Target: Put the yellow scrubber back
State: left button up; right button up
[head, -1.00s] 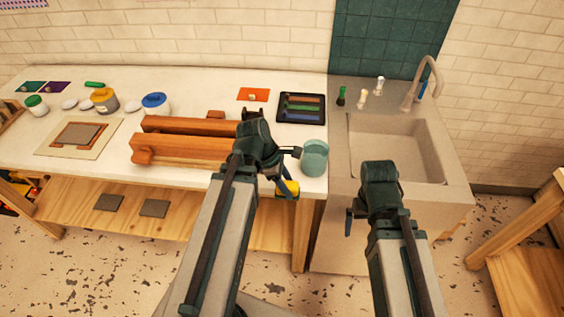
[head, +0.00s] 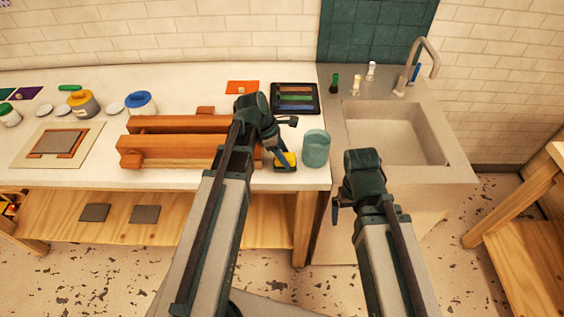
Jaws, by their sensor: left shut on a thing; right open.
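The yellow scrubber (head: 287,158) is a small yellow block, partly hidden by dark gripper parts. My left gripper (head: 284,153) is shut on it, over the right end of the white counter. I cannot tell whether the scrubber touches the counter top. A teal cup (head: 316,149) stands just right of it. My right gripper (head: 338,206) is open and empty, low in front of the sink unit. Its fingertips are small and dark here.
Wooden roll holders (head: 175,150) lie left of my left gripper. A black tray (head: 294,98) with coloured bars is behind. The sink (head: 395,133) is to the right, with small bottles and a tap (head: 412,70). An orange card (head: 242,87) lies at the back.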

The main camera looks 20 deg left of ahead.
pick_arm(q)
jog(key=shift+f, duration=0.7)
jog(key=shift+r, duration=0.15)
pick_arm(e)
jog(key=shift+a+f, duration=0.25)
jog(key=shift+f, duration=0.3)
pick_arm(q)
jog(key=shift+d, duration=0.1)
pick_arm(e)
jog(key=shift+f, duration=0.1)
pick_arm(q)
jog(key=o, duration=0.7)
jog(key=shift+f+b, duration=0.25)
jog(key=shift+b, duration=0.05)
jog(key=o, duration=0.5)
jog(key=shift+r, duration=0.1)
